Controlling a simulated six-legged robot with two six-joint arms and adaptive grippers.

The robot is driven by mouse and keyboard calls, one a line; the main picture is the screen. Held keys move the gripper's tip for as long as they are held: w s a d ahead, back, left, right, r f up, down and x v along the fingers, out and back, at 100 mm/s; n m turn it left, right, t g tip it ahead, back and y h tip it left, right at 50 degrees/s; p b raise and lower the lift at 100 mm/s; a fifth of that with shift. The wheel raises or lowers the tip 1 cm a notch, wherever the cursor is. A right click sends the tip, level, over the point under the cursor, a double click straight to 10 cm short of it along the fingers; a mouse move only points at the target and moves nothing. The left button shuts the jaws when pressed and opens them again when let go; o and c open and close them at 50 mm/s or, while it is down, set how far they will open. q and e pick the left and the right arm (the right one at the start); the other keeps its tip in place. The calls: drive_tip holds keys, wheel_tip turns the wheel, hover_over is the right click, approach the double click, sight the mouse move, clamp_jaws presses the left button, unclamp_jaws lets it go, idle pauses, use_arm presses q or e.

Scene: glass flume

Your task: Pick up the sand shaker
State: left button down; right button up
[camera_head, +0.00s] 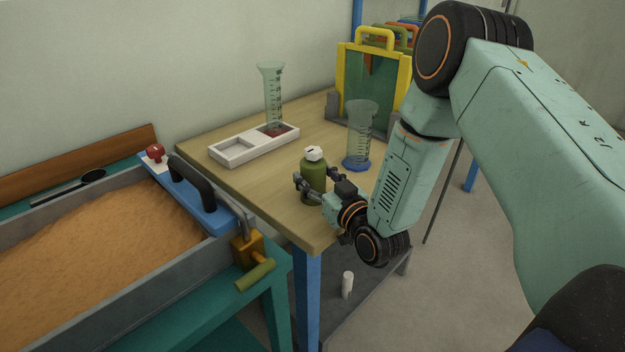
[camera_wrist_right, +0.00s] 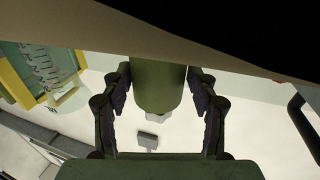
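The sand shaker, a green bottle with a white cap (camera_head: 314,172), stands upright near the front edge of the wooden table (camera_head: 225,176). My right gripper (camera_head: 315,187) is low beside it, with its fingers reaching around the bottle from the right. In the right wrist view the green body (camera_wrist_right: 157,88) lies between the two fingers (camera_wrist_right: 160,85), appearing upside down. The fingers look spread, with a thin gap at each side of the bottle. My left gripper is not in view.
A clear cylinder with a blue base (camera_head: 358,145) stands close behind the shaker. A white tray (camera_head: 232,152) with another cylinder (camera_head: 271,90) lies farther back. A yellow-framed panel (camera_head: 345,75) stands at the back right. A sand-filled flume (camera_head: 110,235) is at left.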

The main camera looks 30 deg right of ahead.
drive_tip(key=shift+d, duration=0.1)
drive_tip(key=c, duration=0.8)
